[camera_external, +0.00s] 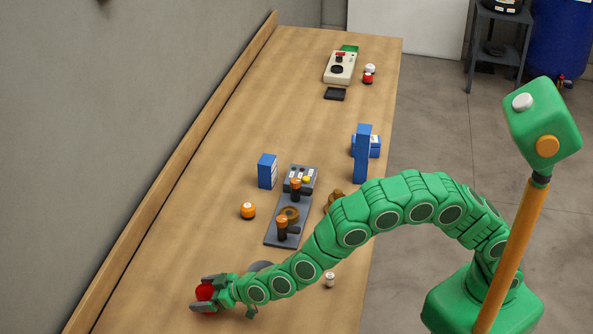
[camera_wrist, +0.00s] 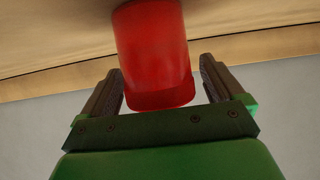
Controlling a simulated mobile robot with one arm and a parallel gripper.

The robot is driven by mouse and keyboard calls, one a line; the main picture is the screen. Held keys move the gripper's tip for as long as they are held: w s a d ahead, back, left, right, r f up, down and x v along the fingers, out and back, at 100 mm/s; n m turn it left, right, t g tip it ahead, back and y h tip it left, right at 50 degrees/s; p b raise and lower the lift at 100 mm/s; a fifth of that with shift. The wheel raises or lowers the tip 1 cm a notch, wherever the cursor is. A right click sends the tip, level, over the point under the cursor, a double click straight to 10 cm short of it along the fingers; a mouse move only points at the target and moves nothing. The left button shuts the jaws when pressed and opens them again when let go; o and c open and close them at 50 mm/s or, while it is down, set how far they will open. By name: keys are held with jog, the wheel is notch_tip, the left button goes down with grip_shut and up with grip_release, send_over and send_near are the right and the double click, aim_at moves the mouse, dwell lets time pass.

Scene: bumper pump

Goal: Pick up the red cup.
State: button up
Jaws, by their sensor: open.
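The red cup (camera_external: 206,291) is on the wooden table at the near left in the external view, at the end of my green arm. In the wrist view the red cup (camera_wrist: 153,55) fills the top middle, with its near end reaching between my finger pads. My gripper (camera_external: 207,292) is open around the cup, one finger on each side. In the wrist view my gripper (camera_wrist: 160,80) shows a gap between the cup and each finger. The external view partly hides the cup behind the fingers.
The wooden table (camera_external: 225,150) has a raised edge along the wall. An orange jar (camera_external: 248,210), a grey plate with orange-handled parts (camera_external: 272,240), blue boxes (camera_external: 267,171) and a small white can (camera_external: 329,280) stand near my arm.

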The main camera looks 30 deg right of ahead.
jog(key=shift+w+a+f, duration=0.2)
jog(key=shift+w+a, duration=0.1)
jog(key=shift+w, duration=0.05)
jog(key=c, duration=1)
